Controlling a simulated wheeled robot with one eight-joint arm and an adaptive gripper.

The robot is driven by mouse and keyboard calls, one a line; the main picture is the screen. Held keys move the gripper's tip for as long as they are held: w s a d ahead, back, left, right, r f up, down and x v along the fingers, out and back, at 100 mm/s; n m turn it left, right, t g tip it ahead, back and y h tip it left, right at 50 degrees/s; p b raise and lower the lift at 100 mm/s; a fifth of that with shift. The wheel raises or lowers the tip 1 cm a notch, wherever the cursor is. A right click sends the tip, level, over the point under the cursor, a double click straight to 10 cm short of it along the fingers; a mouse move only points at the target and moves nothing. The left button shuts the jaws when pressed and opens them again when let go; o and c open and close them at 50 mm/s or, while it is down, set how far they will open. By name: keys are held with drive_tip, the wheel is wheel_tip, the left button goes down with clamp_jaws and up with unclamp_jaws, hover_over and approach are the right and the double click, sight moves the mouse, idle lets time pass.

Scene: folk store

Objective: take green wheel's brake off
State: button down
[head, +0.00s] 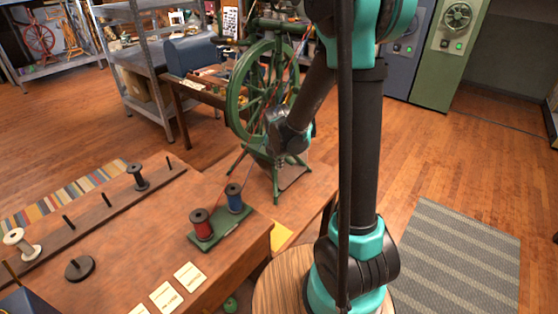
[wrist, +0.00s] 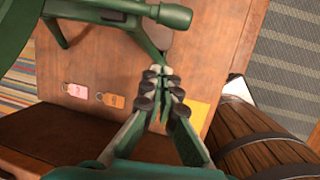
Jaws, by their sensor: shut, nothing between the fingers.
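The green spinning wheel (head: 236,106) stands upright beside the workbench, partly covered by my arm in the head view. In the wrist view part of its green rim (wrist: 15,42) shows at the upper left, and a green rod with a rounded knob (wrist: 172,15) crosses the top. My gripper (wrist: 160,70) is shut and empty, its fingertips just below the green leg under that rod; I cannot tell whether they touch it. I cannot make out which part is the brake. In the head view the gripper's fingers are not clearly visible.
The workbench (head: 130,225) holds a red spool (head: 201,228), a blue spool (head: 234,202) and paper cards. The wrist view shows a pink tag (wrist: 75,90), an orange tag (wrist: 112,100) and a wooden barrel (wrist: 262,150). Open floor and a grey rug (head: 455,255) lie right.

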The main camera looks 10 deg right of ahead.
sight(289, 161)
drive_tip(key=w+d+f, duration=0.2)
drive_tip(key=w+d, duration=0.1)
drive_tip(key=shift+w+f, duration=0.3)
drive_tip(key=shift+f, duration=0.1)
drive_tip(key=shift+r+g+h, duration=0.6)
drive_tip(key=shift+g+h, duration=0.1)
idle(0.7)
drive_tip(key=shift+r, duration=0.1)
drive_tip(key=r+g+h, duration=0.1)
drive_tip(key=r, duration=0.1)
drive_tip(key=r+g+h, duration=0.1)
drive_tip(key=shift+w+a+n+g+h, duration=0.3)
drive_tip(key=shift+w+a, duration=0.05)
drive_tip(key=shift+w, duration=0.05)
idle(0.8)
